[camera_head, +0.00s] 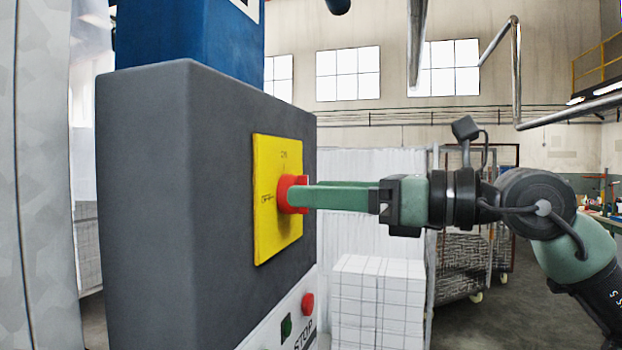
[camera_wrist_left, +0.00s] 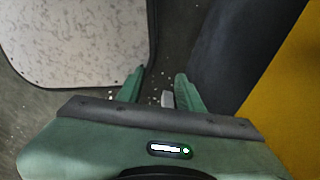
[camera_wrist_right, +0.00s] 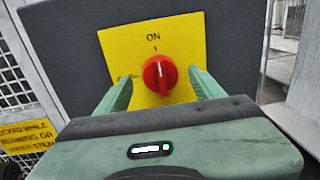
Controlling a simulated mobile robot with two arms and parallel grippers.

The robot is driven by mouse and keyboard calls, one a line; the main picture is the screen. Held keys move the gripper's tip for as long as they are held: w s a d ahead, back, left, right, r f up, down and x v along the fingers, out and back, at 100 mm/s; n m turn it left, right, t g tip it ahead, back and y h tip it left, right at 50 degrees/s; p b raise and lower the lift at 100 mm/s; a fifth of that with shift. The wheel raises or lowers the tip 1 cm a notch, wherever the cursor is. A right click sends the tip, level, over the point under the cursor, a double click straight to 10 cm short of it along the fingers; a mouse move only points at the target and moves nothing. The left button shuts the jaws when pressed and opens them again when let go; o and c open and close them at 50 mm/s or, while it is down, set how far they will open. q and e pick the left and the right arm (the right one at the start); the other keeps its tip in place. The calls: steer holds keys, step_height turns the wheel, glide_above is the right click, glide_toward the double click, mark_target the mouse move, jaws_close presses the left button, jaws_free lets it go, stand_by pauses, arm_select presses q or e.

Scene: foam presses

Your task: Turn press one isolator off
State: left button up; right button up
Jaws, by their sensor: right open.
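The isolator is a red rotary knob (camera_head: 285,190) on a yellow plate (camera_head: 277,235), fixed to a dark grey box. In the right wrist view the knob (camera_wrist_right: 160,74) has its grip bar roughly upright, in line with the mark under the word ON at the top of the plate. My right gripper (camera_head: 301,192) is open, with its fingertips at the knob, one on either side. I cannot tell whether they touch it. My left gripper (camera_wrist_left: 160,77) shows only in its own wrist view, open, pointing down over the floor, with nothing clearly held.
Below the box, a white panel marked STOP carries a red button (camera_head: 308,304) and a green button (camera_head: 287,327). A stack of white blocks (camera_head: 378,300) and a wire cage trolley (camera_head: 465,265) stand behind my right arm. A pale panel (camera_head: 35,180) closes the left side.

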steer(key=shift+x, duration=0.9)
steer(key=c, duration=1.4)
steer(key=shift+o, duration=0.2)
steer(key=n+b, duration=0.2)
steer(key=n, duration=0.4)
steer(key=n+y+b, duration=0.1)
steer(key=n+b, duration=0.1)
steer(key=n, duration=0.4)
steer(key=n+g+b, duration=0.1)
steer(key=n+b, duration=0.2)
steer(key=n, duration=0.3)
steer(key=shift+f+n, duration=0.3)
steer(key=shift+n, duration=0.1)
